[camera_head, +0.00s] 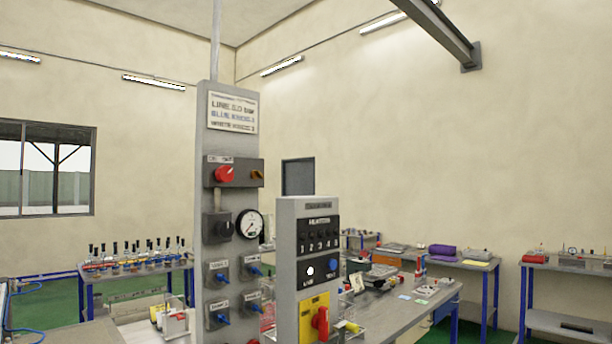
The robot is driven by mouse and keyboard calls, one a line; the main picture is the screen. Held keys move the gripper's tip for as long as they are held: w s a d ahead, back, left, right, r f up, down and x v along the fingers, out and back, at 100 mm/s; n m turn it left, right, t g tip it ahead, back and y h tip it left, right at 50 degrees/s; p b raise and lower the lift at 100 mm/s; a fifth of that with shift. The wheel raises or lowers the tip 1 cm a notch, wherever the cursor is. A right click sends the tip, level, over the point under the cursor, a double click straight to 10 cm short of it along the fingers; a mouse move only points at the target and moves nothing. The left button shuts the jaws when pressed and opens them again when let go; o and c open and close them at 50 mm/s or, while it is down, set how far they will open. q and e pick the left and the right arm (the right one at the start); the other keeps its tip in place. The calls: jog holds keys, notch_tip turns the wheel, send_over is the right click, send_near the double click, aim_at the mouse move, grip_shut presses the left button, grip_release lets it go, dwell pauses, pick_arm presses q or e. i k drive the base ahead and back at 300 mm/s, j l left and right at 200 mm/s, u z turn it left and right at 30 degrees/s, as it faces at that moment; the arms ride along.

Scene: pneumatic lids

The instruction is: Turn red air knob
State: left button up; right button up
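A tall grey panel (203,130) stands left of centre. Near its top a red rotary knob (223,174) sits on a dark box, beside a small orange-brown part. The labels are too small to tell which red knob is the air knob. Neither of my grippers shows, and nothing touches either knob.
The tall panel also has a round gauge (250,224), a black knob (222,228) and several blue valves (221,277). A cluttered bench (403,312) stands behind on the right. Another bench (136,273) with bottle-like items is at left. Green floor shows between them.

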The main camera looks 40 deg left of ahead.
aim_at(224, 173)
jog(key=i+u, duration=0.35)
jog(key=i+l+u, duration=0.3)
jog(key=i, duration=0.15)
jog(key=i+l+u, duration=0.5)
jog(key=u, duration=0.3)
jog(key=i+l+u, duration=0.2)
jog(key=u, duration=0.2)
jog(key=i+l+u, duration=0.15)
jog(key=l+u, duration=0.3)
jog(key=i+l+u, duration=0.1)
jog(key=u, duration=0.3)
jog(key=l+u, duration=0.45)
